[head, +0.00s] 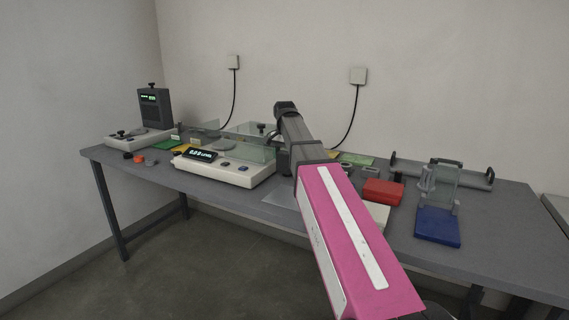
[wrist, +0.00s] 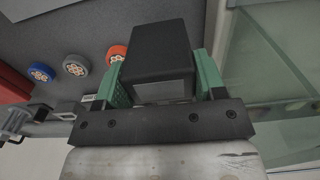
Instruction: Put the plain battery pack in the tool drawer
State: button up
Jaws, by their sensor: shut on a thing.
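In the wrist view my gripper (wrist: 160,78) has its green fingers shut on a plain black box-shaped pack (wrist: 158,48), one finger on each side of it. I cannot make out a tool drawer in either view.
A white bench scale (head: 232,172) with a clear shield stands on the grey table (head: 500,225). A red box (head: 383,192) and a blue block (head: 438,226) lie to the right. In the wrist view, blue round pieces (wrist: 41,72) and an orange one (wrist: 116,52) lie near the pack.

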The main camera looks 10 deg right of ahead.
aim_at(285, 162)
jog(key=shift+f, duration=1.45)
jog(key=shift+f, duration=0.1)
jog(key=o, duration=1)
